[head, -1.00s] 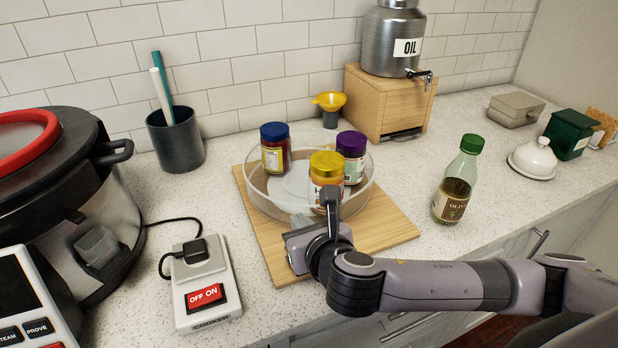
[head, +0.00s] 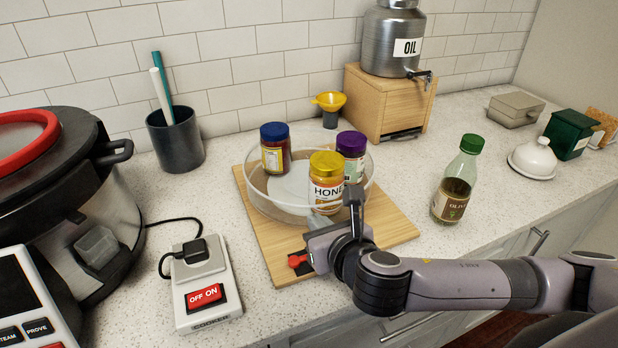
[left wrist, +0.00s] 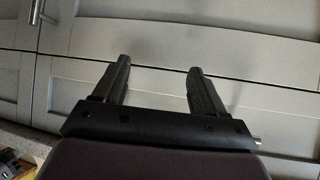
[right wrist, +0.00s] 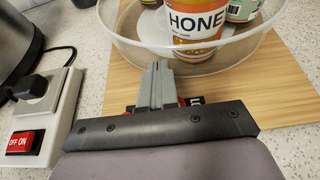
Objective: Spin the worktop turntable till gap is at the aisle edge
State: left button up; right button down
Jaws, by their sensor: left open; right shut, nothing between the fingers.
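The turntable (head: 262,203) is a clear, low-walled round tray on a wooden board (head: 400,228). It carries a blue-lidded jar (head: 276,158) at back left, a yellow-lidded honey jar (head: 326,190) at the front and a purple-lidded jar (head: 352,150) at the right. The tray's front-left part is bare. My right gripper (head: 322,222) is shut and empty at the tray's front. In the right wrist view its fingertips (right wrist: 157,68) are close to the clear wall below the honey jar; contact cannot be told. My left gripper (left wrist: 158,68) is open and empty, facing cabinet doors.
A red piece (head: 298,260) on a dark patch sits at the board's front. A switch box (head: 203,285) and a large cooker (head: 70,200) stand left. An oil bottle (head: 455,185) stands right. A yellow funnel (head: 330,103) and oil dispenser (head: 395,45) are behind.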

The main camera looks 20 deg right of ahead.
aim_at(341, 211)
jog(key=shift+s+d, duration=0.1)
jog(key=shift+d, duration=0.5)
jog(key=shift+d, duration=0.15)
jog(key=shift+d, duration=1)
jog(key=shift+d, duration=1.15)
jog(key=shift+w+d+r, duration=0.1)
jog(key=shift+w+d, duration=0.05)
jog(key=shift+d, duration=0.45)
jog(key=shift+w+d, duration=0.15)
jog(key=shift+d, duration=0.4)
